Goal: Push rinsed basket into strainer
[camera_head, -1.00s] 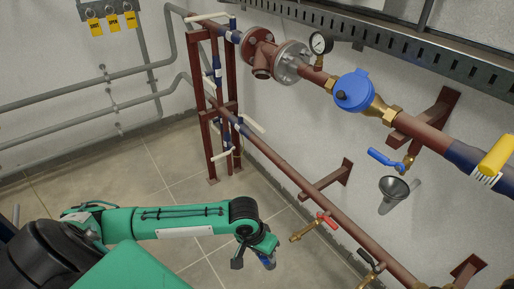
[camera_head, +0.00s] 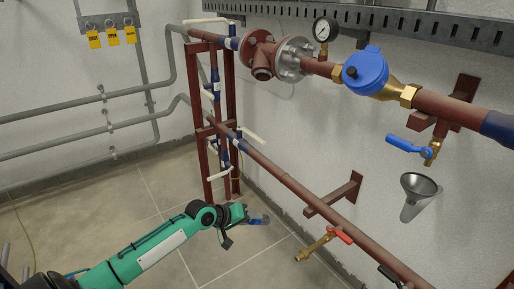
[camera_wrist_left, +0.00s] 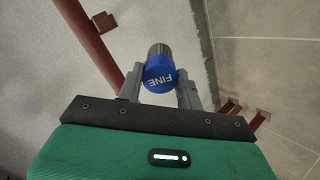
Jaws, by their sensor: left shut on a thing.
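The basket (camera_wrist_left: 160,70) is in the left wrist view, with a blue cap lettered FINE and a dark ribbed or mesh part beyond it. My left gripper (camera_wrist_left: 161,88) is shut on the blue cap. In the head view my left gripper (camera_head: 246,217) is low over the floor, with the blue end of the basket (camera_head: 258,219) showing small at its tip. The red-brown flanged body with a short downward branch (camera_head: 262,60), which looks like the strainer, is on the upper pipe, well above and apart from the gripper. My right gripper is not in view.
A red-brown pipe stand (camera_head: 212,125) rises behind my left gripper. A lower pipe (camera_head: 290,182) with a red-handled brass valve (camera_head: 322,243) runs to the right of it. A gauge (camera_head: 325,30), blue meter (camera_head: 366,70) and grey funnel (camera_head: 417,184) are further right.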

